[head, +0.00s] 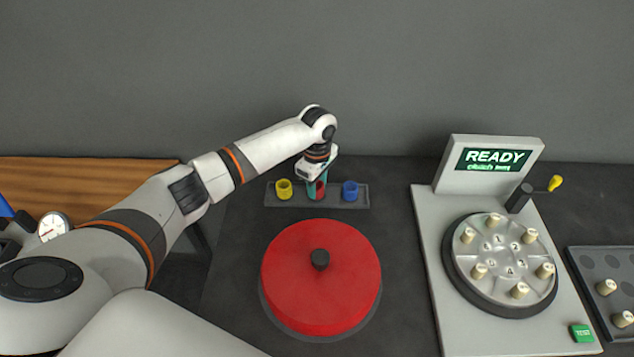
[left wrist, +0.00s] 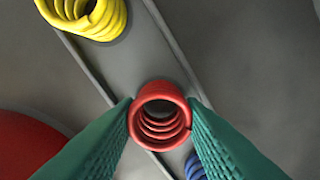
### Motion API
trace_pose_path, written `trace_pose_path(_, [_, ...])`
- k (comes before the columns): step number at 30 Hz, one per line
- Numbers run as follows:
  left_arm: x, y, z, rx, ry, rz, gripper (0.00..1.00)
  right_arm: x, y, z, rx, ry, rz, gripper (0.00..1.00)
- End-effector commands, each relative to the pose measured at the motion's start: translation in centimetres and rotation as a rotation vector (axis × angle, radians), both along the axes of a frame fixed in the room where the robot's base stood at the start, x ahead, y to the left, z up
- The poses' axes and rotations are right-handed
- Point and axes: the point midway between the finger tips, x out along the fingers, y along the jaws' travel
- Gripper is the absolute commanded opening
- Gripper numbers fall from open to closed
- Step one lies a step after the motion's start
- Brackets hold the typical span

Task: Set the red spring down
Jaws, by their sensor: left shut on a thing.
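The red spring (left wrist: 160,116) is between the green fingertips of my left gripper (left wrist: 160,125), which is shut on it. It stands upright over the middle of the grey tray (left wrist: 165,50), between the yellow and blue springs. In the head view the red spring (head: 318,191) shows as a small patch below my left gripper (head: 317,183). I cannot tell whether its bottom touches the tray. The yellow spring (head: 284,189) stands at the tray's left end and the blue spring (head: 350,191) at its right end. My right gripper is not in view.
A large red disc (head: 300,280) with a black knob lies in front of the tray. To the right stands a grey machine with a screen (head: 495,159) reading READY and a round plate of several pegs. A dark tray (head: 590,262) with pegs is at the far right.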

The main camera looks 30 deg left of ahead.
Motion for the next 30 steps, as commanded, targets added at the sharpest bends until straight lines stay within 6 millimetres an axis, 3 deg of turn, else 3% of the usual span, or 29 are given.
trace_pose_path(9, [0.0, -0.1, -0.3, -0.001, 0.000, -0.001, 0.12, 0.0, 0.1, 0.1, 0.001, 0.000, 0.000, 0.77])
trace_pose_path(10, [0.0, 0.0, -0.3, -0.001, -0.001, -0.001, 0.40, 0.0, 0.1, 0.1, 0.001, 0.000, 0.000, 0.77])
trace_pose_path(13, [0.0, 0.0, -0.3, -0.001, -0.001, -0.001, 0.56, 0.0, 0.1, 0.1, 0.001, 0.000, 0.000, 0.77])
trace_pose_path(23, [0.1, 0.0, 0.0, 0.000, -0.002, -0.001, 0.57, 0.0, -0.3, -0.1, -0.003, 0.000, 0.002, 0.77])
trace_pose_path(30, [0.1, -0.1, 3.5, -0.003, -0.006, -0.003, 0.57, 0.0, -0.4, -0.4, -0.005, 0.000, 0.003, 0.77])
